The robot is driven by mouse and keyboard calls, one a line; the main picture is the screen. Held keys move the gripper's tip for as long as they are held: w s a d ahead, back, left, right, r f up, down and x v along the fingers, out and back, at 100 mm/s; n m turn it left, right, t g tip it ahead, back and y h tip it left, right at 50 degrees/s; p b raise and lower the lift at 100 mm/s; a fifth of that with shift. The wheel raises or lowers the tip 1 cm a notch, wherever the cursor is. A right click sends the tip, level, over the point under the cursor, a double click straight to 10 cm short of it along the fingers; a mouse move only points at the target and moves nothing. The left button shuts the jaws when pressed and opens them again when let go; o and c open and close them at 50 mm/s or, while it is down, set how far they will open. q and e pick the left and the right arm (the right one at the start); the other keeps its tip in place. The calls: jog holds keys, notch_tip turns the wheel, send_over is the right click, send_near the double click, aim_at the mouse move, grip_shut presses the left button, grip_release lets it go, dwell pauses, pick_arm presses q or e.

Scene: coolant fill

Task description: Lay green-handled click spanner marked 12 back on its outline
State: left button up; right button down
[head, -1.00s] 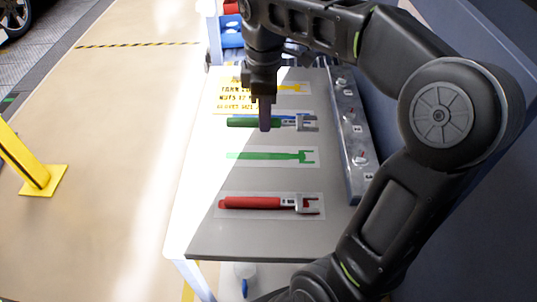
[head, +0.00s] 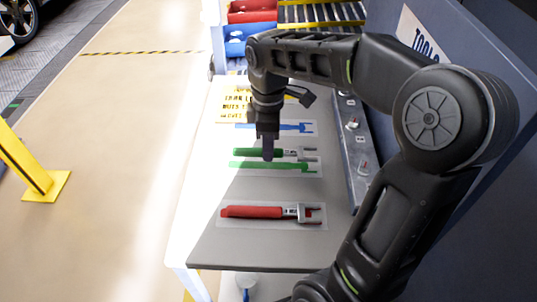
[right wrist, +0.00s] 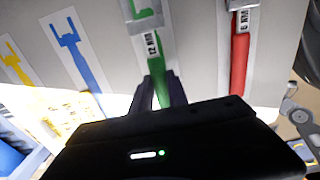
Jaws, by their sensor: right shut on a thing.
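My right gripper (head: 268,155) is shut on the handle of the green-handled spanner (head: 245,152), pointing down over the bench. The right wrist view shows the spanner (right wrist: 157,55) with a white 12 NM label and its handle between the fingers (right wrist: 157,95). In the head view, the spanner lies just behind the green outline (head: 270,166), roughly parallel to it, its jaw to the right. I cannot tell its exact height above the bench. The outline is largely uncovered. My left gripper is not in view.
A red-handled spanner (head: 255,212) lies nearer on the bench (head: 255,250). A bare blue outline (head: 290,127) lies behind the green one. A yellow notice (head: 236,102) is at the back left. A grey rail with knobs (head: 357,150) runs along the right.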

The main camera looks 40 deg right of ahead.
jog(key=shift+f, duration=1.6)
jog(key=shift+f, duration=0.15)
jog(key=c, duration=1.3)
grip_release()
notch_tip(320, 180, up, 8)
jog(key=shift+f, duration=0.1)
